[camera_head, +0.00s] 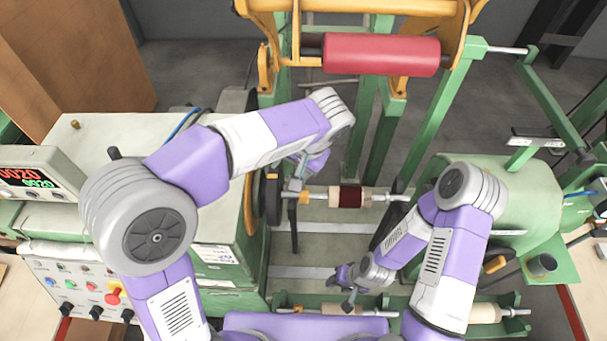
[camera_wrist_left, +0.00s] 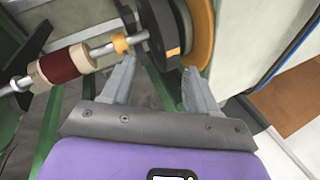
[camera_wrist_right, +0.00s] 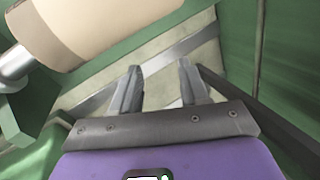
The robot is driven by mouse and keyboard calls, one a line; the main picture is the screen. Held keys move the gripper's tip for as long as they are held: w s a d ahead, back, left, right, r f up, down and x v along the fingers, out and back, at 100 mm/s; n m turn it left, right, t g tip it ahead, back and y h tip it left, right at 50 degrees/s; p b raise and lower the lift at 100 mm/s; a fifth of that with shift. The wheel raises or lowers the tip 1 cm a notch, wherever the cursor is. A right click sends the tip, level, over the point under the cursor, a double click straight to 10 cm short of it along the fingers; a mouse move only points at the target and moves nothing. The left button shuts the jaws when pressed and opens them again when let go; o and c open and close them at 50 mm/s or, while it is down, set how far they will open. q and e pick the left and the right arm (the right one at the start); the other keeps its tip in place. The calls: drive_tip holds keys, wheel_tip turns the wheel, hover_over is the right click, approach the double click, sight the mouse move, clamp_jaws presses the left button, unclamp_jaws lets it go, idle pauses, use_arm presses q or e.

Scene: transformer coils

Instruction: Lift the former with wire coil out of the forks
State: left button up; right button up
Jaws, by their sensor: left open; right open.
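The former with wire coil (camera_head: 350,196) is a cream tube wound with dark red wire, lying level on a metal shaft across the green machine. It also shows in the left wrist view (camera_wrist_left: 62,67). My left gripper (camera_head: 297,184) is open and empty, close to the shaft at the left of the coil. In the left wrist view its fingers (camera_wrist_left: 158,82) are near an orange collar (camera_wrist_left: 121,44) and a dark disc. My right gripper (camera_head: 347,296) is open and empty, lower and nearer me than the coil, by the front rack.
A front green rack carries cream formers; one (camera_head: 485,314) is at the right, another (camera_wrist_right: 90,25) is close by my right gripper. A red roller (camera_head: 381,54) hangs at the back. A control box with a display (camera_head: 37,180) stands at the left.

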sight(304, 192)
use_arm(q)
drive_tip(key=w+f+n+h, duration=0.1)
drive_tip(key=f, duration=0.1)
drive_tip(key=w+d+f+n+g+h, duration=0.1)
drive_tip(key=f, duration=0.1)
drive_tip(key=w+d+f+n+g+h+b, duration=0.1)
drive_tip(key=f+n, duration=0.1)
drive_tip(key=shift+w+d+f, duration=0.15)
drive_tip(key=shift+w+d, duration=0.05)
drive_tip(key=shift+w, duration=0.05)
drive_tip(key=shift+w+d+f+h, duration=0.1)
drive_tip(key=shift+d+f+h, duration=0.05)
drive_tip(key=shift+h, duration=0.25)
drive_tip(key=shift+f, duration=3.8)
clamp_jaws()
